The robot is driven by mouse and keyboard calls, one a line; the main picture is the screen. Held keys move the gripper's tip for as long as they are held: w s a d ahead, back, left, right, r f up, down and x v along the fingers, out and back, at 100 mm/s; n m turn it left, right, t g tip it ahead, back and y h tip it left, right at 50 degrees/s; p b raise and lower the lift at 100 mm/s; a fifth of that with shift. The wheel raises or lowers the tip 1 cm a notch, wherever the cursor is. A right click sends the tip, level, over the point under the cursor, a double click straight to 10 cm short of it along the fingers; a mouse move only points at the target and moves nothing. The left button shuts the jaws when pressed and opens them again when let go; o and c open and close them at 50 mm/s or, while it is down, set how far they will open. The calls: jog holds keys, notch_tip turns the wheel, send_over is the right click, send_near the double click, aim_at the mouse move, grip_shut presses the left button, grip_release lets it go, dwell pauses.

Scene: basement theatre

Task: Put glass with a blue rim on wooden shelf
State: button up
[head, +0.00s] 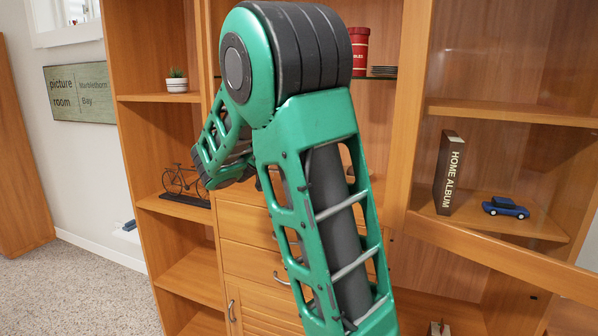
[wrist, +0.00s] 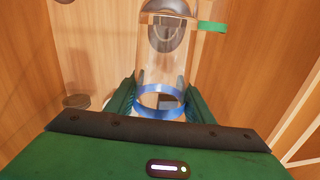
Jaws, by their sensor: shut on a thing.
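In the wrist view, a clear glass with a blue rim (wrist: 160,60) stands out between the two green fingers of my gripper (wrist: 160,98). The fingers are shut on it, with the blue rim nearest the palm. The wooden shelf unit (head: 185,205) fills most of the head view, with several boards and compartments. Wooden panels (wrist: 95,45) surround the glass in the wrist view. My arm crosses the middle of the head view, and my gripper and the glass cannot be seen there.
A bicycle model (head: 183,183), a potted plant (head: 176,82) and a red tin (head: 359,50) stand on the unit. A brown album (head: 449,172) and a blue toy car (head: 505,208) share a right-hand board. A green piece (wrist: 212,27) shows beside the glass. The lower left board (head: 192,278) looks clear.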

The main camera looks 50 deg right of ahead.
jog(key=shift+w+d+f, duration=0.15)
jog(key=shift+d+f, duration=1.95)
jog(key=shift+f, duration=0.2)
jog(key=shift+w+d+f, duration=0.15)
jog(key=shift+d+f, duration=1.95)
jog(key=shift+f, duration=0.2)
jog(key=o, duration=1.2)
jog(key=v, duration=1.2)
jog(key=shift+r, duration=0.1)
